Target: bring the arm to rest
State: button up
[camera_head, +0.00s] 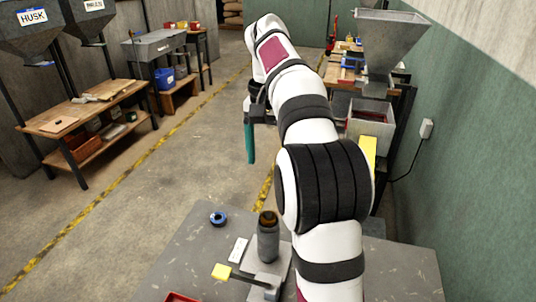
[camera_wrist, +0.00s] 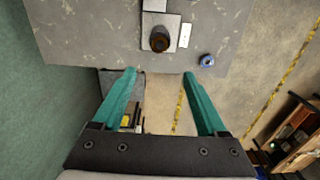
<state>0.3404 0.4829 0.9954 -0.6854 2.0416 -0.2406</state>
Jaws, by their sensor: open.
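My arm reaches up and away from the grey table in the head view, and its end is raised well above the floor. My gripper (camera_wrist: 160,75) shows two teal fingers spread apart in the wrist view, with nothing between them. In the head view one teal finger (camera_head: 249,142) hangs down left of the arm; the other is hidden. The gripper touches nothing that I can see.
The grey table (camera_head: 190,262) holds a dark cylinder (camera_head: 268,240) on a grey block, a blue ring (camera_head: 218,217) and a white card (camera_head: 238,249). A hopper (camera_head: 385,40) stands right of my arm, near the green wall.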

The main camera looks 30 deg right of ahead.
dwell(0.5)
